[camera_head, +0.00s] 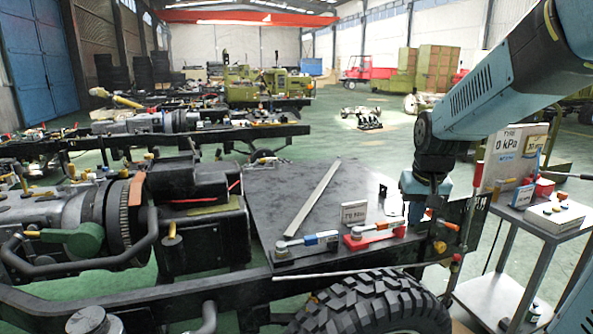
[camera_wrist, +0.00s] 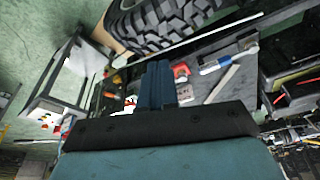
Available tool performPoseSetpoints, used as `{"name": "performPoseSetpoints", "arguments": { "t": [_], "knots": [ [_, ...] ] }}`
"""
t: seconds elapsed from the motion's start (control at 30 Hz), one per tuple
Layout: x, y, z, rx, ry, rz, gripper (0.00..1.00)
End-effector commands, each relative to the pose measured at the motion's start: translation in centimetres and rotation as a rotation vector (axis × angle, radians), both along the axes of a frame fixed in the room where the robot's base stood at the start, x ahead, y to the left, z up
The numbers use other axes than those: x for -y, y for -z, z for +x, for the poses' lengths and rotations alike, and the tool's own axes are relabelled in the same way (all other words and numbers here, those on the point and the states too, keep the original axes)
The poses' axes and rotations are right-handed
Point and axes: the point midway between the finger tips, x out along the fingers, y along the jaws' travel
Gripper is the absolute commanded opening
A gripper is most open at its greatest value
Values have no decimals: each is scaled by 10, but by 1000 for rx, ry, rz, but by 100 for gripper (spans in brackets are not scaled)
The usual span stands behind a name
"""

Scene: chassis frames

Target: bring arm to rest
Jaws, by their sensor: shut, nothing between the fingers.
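My arm reaches in from the upper right of the head view, bends at a dark joint and points down. My gripper (camera_head: 417,212) hangs at the right end of a dark flat plate (camera_head: 300,200) on the vehicle chassis, beside the tools there. In the wrist view my gripper (camera_wrist: 158,68) shows as blue fingers close together, with nothing seen between them. The exact gap between the fingertips and the plate cannot be told.
A big tyre (camera_head: 365,305) is below. A grey cart (camera_head: 540,230) with a gauge box stands right.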

Motion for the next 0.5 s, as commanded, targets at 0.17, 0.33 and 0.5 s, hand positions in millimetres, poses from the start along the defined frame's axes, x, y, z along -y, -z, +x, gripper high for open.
{"name": "performPoseSetpoints", "arguments": {
  "t": [0.17, 0.33, 0.5],
  "knots": [
    [-10, -27, -40, 53, -21, -4, 0],
    [-19, -46, -78, 98, -40, -7, 0],
    [-26, -58, -116, 143, -59, -9, 0]
  ]
}}
